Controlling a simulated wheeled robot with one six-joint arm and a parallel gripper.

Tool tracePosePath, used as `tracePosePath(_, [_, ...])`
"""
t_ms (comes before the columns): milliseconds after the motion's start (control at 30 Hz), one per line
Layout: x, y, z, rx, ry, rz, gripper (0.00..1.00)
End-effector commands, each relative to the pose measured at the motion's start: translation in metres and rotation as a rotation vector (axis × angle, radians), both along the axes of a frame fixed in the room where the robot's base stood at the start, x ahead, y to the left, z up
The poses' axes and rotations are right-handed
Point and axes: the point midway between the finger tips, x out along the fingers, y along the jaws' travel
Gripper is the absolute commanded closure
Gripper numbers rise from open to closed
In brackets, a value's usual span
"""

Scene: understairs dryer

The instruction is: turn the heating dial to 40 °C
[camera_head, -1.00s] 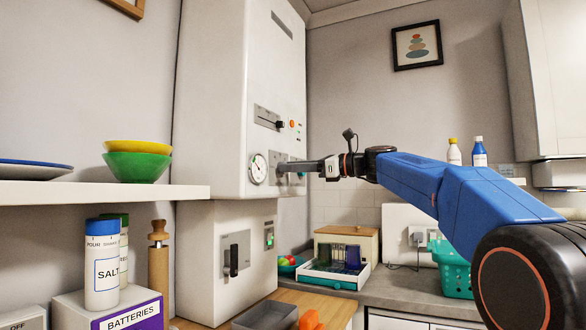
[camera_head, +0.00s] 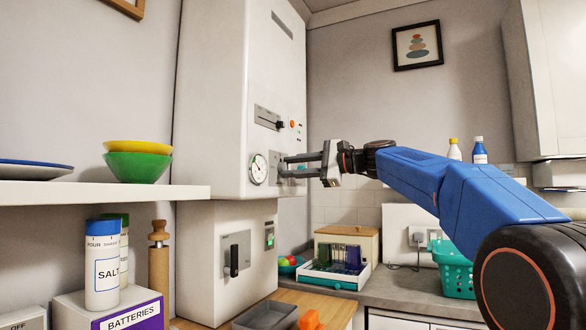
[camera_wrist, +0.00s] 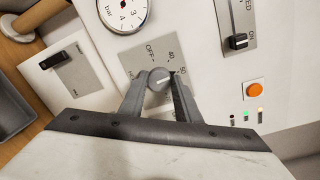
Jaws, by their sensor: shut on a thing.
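The heating dial (camera_wrist: 159,79) is a round grey knob on a grey plate of the white boiler. Around it the marks OFF, 40 and 50 show in the wrist view; another label at left is partly hidden. A light line on the knob slants up and right, roughly towards the 50 mark, though it is small. My gripper (camera_wrist: 160,84) is shut on the dial, one finger on each side. In the head view, my gripper (camera_head: 284,166) reaches the boiler front from the right, and its fingers hide most of the dial.
A pressure gauge (camera_head: 258,169) sits just left of the dial. Above are a slider (camera_head: 268,118) and an orange button (camera_head: 292,124). A lower box has a black switch (camera_head: 234,260). A shelf with bowls (camera_head: 137,160) stands at left.

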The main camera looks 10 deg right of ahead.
Motion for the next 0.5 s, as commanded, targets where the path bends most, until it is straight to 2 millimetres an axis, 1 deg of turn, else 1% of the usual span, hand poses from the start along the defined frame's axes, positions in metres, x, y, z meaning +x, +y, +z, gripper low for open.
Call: tracePosePath(500, [-0.0016, 0.0009, -0.0025, -0.272, -0.37, 0.003, 0.93])
